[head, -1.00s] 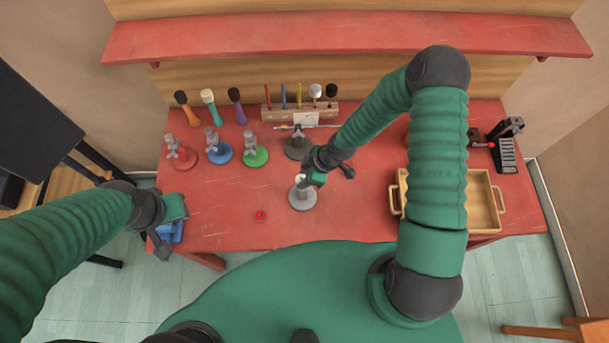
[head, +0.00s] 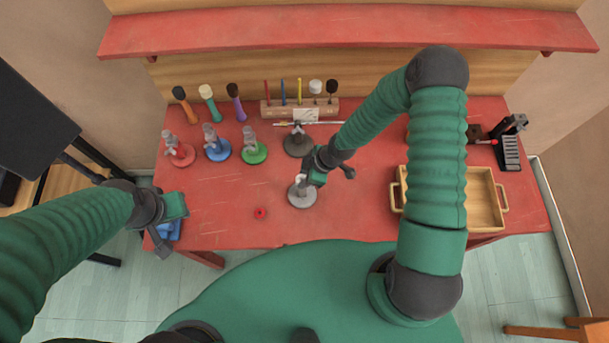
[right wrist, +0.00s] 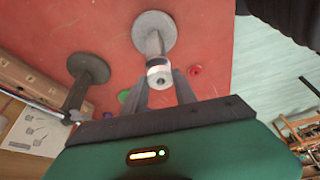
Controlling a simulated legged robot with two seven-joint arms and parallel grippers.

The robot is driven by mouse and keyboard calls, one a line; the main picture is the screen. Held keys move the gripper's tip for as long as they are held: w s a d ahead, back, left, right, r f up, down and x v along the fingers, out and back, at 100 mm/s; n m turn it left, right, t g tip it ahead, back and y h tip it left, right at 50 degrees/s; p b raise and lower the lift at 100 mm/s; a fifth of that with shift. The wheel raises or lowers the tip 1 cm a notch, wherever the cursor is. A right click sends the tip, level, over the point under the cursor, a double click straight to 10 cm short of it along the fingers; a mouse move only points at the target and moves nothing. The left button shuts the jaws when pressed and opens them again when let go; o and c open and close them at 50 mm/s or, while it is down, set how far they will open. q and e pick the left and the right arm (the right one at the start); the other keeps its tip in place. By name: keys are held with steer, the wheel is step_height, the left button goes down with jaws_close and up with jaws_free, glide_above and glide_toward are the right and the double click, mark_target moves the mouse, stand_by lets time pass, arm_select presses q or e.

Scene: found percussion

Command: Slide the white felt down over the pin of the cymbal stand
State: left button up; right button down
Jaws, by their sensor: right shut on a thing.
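The cymbal stand (head: 303,199) has a round grey base and an upright stem, and stands near the table's front middle. It also shows in the right wrist view (right wrist: 154,31). My right gripper (head: 305,181) is over the stand's top. In the right wrist view its two fingers (right wrist: 160,82) are shut on the white felt (right wrist: 159,69), which lines up with the stem's top. I cannot tell how far the pin passes through it. My left gripper (head: 165,235) hangs at the table's front left edge; its jaw opening is not clear.
Red (head: 179,155), blue (head: 218,152), green (head: 255,154) and dark (head: 298,147) stands are behind. A small red ring (head: 260,213) lies left of the grey stand. A wooden tray (head: 484,200) is at right. A blue item (head: 170,230) lies by my left gripper.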

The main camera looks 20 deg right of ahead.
steer(key=shift+d+f+b, duration=0.15)
steer(key=shift+f+b, duration=0.35)
steer(key=shift+f, duration=0.25)
steer(key=c, duration=0.9)
jaws_free()
steer(key=shift+r, duration=0.1)
steer(key=v, duration=1.6)
steer(key=shift+d+r, duration=0.2)
steer(key=shift+r, duration=0.1)
